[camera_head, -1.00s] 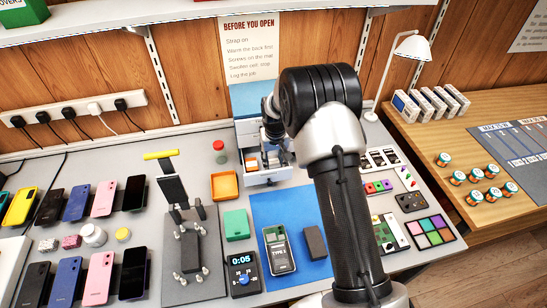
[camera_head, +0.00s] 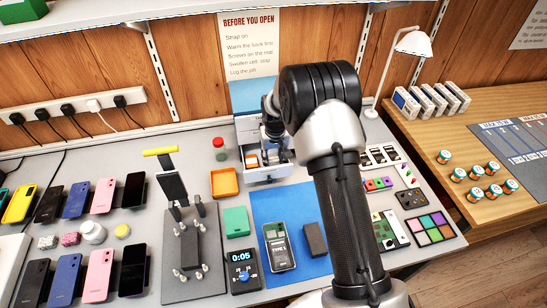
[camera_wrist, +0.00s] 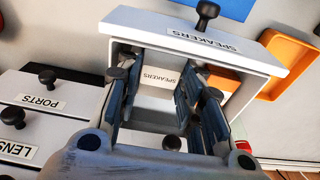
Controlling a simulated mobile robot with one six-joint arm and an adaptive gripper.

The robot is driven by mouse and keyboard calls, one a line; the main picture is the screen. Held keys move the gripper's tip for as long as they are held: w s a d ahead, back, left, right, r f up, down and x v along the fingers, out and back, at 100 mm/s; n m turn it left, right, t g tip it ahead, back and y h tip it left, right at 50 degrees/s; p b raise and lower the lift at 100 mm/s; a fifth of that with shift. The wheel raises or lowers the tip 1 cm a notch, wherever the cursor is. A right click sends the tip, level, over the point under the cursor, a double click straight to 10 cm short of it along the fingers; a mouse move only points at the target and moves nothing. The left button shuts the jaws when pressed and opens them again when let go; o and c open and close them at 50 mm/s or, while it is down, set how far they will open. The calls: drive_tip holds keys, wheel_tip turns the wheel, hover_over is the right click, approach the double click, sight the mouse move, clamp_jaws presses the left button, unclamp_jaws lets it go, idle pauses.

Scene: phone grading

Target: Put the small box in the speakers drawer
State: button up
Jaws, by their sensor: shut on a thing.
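The speakers drawer (camera_wrist: 215,42) stands pulled open in the wrist view, with a white front, a black knob and a SPEAKERS label. In the head view the open drawer (camera_head: 270,177) juts from the white cabinet under the notice. My gripper (camera_wrist: 158,88) points down at the drawer opening, a finger on each side of the small box (camera_wrist: 158,76). The box is pale and also bears a SPEAKERS label. My gripper is shut on it. The box's lower part is hard to see, so I cannot tell whether it touches the drawer floor. My gripper also shows in the head view (camera_head: 274,150).
An orange item (camera_wrist: 223,79) lies inside the drawer beside my gripper. An orange tray (camera_head: 224,182) stands just left of the drawer. The closed PORTS drawer (camera_wrist: 45,98) is beside it. A blue mat (camera_head: 290,215) with a phone and a dark block lies in front.

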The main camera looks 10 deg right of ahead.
drive_tip(key=shift+f, duration=0.4)
idle(0.8)
drive_tip(key=o, duration=1)
drive_tip(key=shift+c, duration=0.2)
drive_tip(key=shift+c, duration=0.4)
drive_tip(key=o, duration=0.3)
drive_tip(key=shift+o, duration=0.3)
drive_tip(key=shift+r, duration=0.15)
drive_tip(key=shift+r, duration=0.35)
drive_tip(key=shift+r, duration=0.15)
